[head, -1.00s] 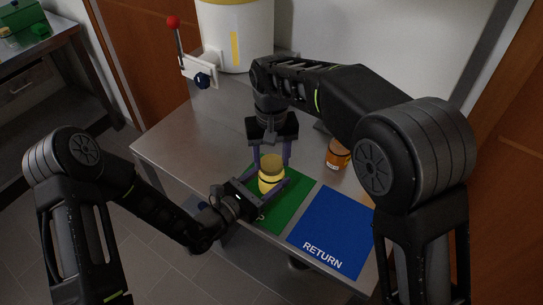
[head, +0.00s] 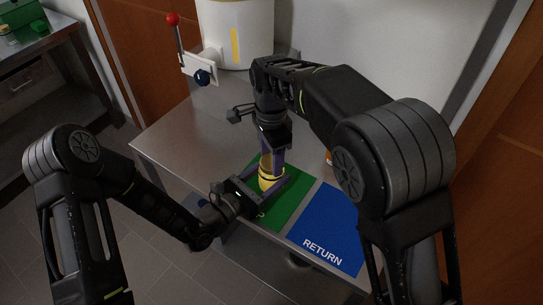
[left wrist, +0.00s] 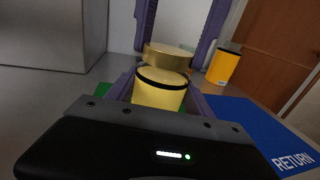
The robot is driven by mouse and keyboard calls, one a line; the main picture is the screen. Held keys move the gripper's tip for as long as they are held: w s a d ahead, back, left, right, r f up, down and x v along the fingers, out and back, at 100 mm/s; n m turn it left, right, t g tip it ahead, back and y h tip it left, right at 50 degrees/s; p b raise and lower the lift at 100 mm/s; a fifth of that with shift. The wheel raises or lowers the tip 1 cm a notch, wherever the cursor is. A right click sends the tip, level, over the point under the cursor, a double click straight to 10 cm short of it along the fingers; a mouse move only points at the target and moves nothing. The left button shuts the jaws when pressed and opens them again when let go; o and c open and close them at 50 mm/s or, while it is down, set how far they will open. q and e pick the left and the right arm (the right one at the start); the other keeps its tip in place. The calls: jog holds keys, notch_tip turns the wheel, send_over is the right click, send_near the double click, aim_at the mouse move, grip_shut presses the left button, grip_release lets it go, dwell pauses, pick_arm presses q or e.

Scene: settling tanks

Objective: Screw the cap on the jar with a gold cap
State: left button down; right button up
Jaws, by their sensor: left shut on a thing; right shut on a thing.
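The yellow jar (head: 268,184) stands upright on the green mat (head: 291,207). My left gripper (head: 271,190) is shut around its body from the side. In the left wrist view the jar (left wrist: 160,92) has a dark band near its top. The gold cap (left wrist: 168,58) is at the top of the jar, between the purple fingers of my right gripper (left wrist: 180,45). My right gripper (head: 272,164) points down from above and is shut on the cap. I cannot tell whether the cap sits level or how far it is threaded.
A blue mat marked RETURN (head: 326,226) lies right of the green one. An orange jar (left wrist: 223,67) stands behind, mostly hidden by my right arm in the head view. A white tank (head: 237,35) and a red-knobbed lever (head: 173,20) are at the back. The table's left part is clear.

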jog(key=m, duration=0.5)
jog(key=shift+m, duration=0.3)
jog(key=m, duration=0.5)
jog(key=shift+m, duration=0.4)
jog(key=m, duration=0.5)
jog(key=shift+m, duration=0.4)
jog(key=m, duration=0.2)
jog(key=shift+s+d+f+m, duration=0.1)
jog(key=shift+d+f+m, duration=0.05)
jog(key=shift+f+m, duration=0.2)
jog(key=shift+m, duration=0.25)
jog(key=o, duration=1.4)
jog(key=shift+c, duration=0.2)
jog(key=shift+r, duration=0.1)
notch_tip(320, 180, up, 7)
jog(key=shift+r, duration=0.15)
